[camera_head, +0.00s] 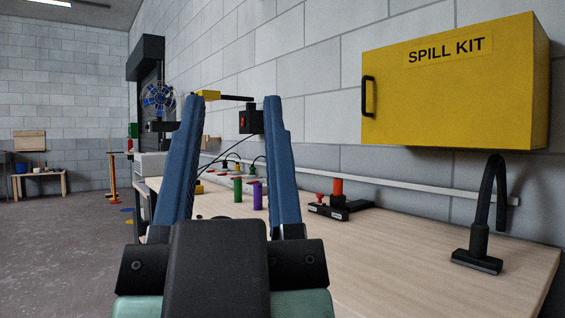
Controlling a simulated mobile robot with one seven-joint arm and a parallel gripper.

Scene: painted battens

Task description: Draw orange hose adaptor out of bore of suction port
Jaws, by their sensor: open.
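An orange cylinder (337,187), which looks like the hose adaptor, stands upright in a black fitting (338,204), which looks like the suction port, on the workbench right of my gripper. Its lower end is hidden inside the fitting, so I cannot tell how deep it sits. My gripper (233,98) is in the foreground with its two blue fingers wide apart. Nothing is held between them. The fingers point away from me over the bench, left of the orange cylinder and apart from it.
The workbench (400,250) runs along the block wall, its right front bare. A black bent hose with a flat foot (478,262) stands at right, below a yellow spill kit cabinet (450,95). Green (238,190) and purple (257,197) cylinders stand beyond my fingers. Open floor (60,260) lies left.

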